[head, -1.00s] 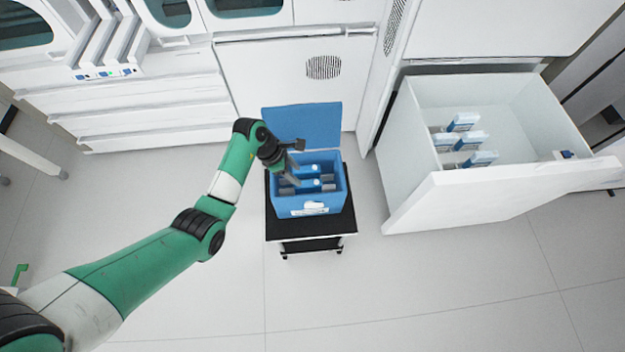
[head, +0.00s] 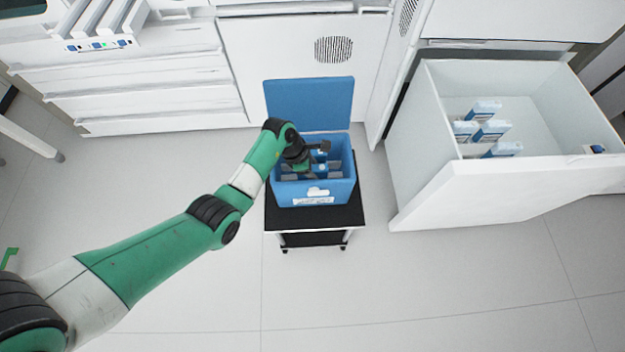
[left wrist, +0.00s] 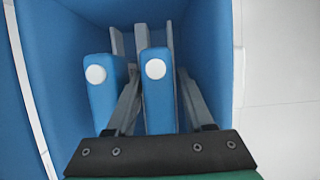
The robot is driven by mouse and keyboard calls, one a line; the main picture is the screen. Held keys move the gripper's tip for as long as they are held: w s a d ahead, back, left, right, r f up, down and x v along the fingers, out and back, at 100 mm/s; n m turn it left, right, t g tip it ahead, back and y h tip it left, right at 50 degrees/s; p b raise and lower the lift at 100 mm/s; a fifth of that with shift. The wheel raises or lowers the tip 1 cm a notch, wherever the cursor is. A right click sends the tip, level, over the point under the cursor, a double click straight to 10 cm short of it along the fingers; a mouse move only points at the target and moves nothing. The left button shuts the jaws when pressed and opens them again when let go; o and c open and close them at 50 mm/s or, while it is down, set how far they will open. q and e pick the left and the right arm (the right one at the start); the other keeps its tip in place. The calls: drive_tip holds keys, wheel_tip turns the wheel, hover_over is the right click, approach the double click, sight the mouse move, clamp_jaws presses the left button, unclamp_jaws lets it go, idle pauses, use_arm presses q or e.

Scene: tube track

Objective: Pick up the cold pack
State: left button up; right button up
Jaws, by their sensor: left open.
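Two blue cold packs with round white caps stand in the blue box (head: 318,193): one in the left half of the left wrist view (left wrist: 101,95) and one near the middle (left wrist: 157,95). My left gripper (head: 308,172) reaches down into the box from the left. In the left wrist view, its open fingers (left wrist: 160,100) lie on either side of the middle cold pack, the left finger between the two packs. I cannot tell whether the fingers touch it. In the head view, the gripper largely hides the packs. My right gripper is not in view.
The box's blue lid (head: 310,103) is open at the back. The box stands on a small black cart (head: 285,222). An open white drawer (head: 520,185) at the right holds several blue-and-white packs (head: 492,132). Grey dividers (left wrist: 117,42) stand inside the box. The floor in front is clear.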

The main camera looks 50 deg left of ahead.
use_arm(q)
drive_tip(key=shift+w+f, duration=0.1)
drive_tip(key=shift+f, duration=0.05)
drive_tip(key=shift+f, duration=0.25)
idle(0.5)
clamp_jaws()
